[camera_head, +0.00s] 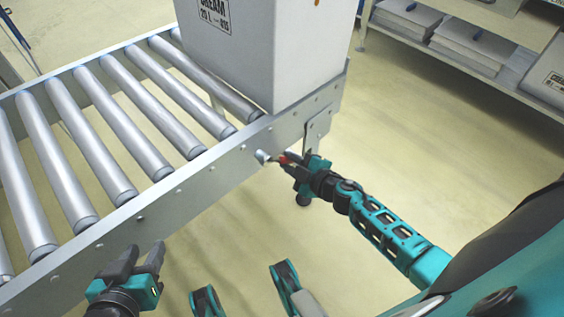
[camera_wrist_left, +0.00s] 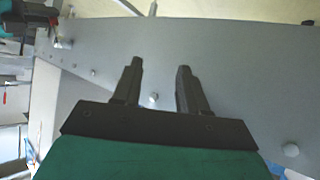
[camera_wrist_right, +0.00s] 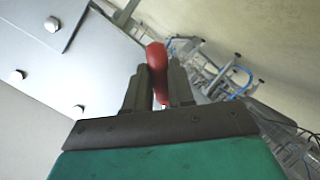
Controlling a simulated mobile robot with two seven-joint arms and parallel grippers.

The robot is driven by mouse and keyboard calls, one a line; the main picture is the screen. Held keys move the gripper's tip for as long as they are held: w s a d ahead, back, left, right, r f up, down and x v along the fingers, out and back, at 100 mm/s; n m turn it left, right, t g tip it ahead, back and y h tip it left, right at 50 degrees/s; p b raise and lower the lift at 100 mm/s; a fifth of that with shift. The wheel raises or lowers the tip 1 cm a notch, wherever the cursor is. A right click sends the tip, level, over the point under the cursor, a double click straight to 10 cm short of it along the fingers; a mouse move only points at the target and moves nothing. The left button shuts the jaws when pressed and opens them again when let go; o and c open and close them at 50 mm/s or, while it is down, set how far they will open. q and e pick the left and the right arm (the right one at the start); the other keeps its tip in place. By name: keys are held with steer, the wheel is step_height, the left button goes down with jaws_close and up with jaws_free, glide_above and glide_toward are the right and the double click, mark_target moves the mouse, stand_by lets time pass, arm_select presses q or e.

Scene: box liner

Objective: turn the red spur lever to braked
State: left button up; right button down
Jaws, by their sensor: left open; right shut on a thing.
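The red spur lever (camera_wrist_right: 156,62) stands between the fingers of my right gripper (camera_wrist_right: 160,85) in the right wrist view. In the head view a bit of its red (camera_head: 284,159) shows at the right gripper (camera_head: 288,162), beside a pale metal mount (camera_head: 262,157) on the conveyor's side rail. My right gripper is shut on the lever; the fingers cover part of it. My left gripper (camera_head: 140,258) is open and empty, near the lower left of the rail. In the left wrist view its two fingers (camera_wrist_left: 160,85) stand apart in front of the rail.
The roller conveyor (camera_head: 185,182) fills the left of the head view, its grey side rail nearest me. A large white box (camera_head: 270,60) stands at its far end. Shelves (camera_head: 450,50) with flat stacks stand at the upper right. Open floor lies between.

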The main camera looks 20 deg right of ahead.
arm_select(q)
steer(key=shift+s+a+r+y+p, duration=0.25)
steer(key=shift+a+r+p, duration=0.3)
steer(key=shift+p, duration=0.95)
arm_select(e)
steer(key=s+a+f+m+g+y, duration=0.1)
steer(key=s+a+f+m+y, duration=0.1)
steer(key=a+m, duration=0.4)
steer(key=shift+s+a+f+m+y, duration=0.3)
steer(key=shift+f+m+y, duration=0.4)
steer(key=shift+y, duration=0.5)
steer(key=shift+r, duration=0.1)
steer(key=c, duration=1)
jaws_free()
steer(key=shift+a, duration=0.1)
steer(key=shift+r, duration=0.1)
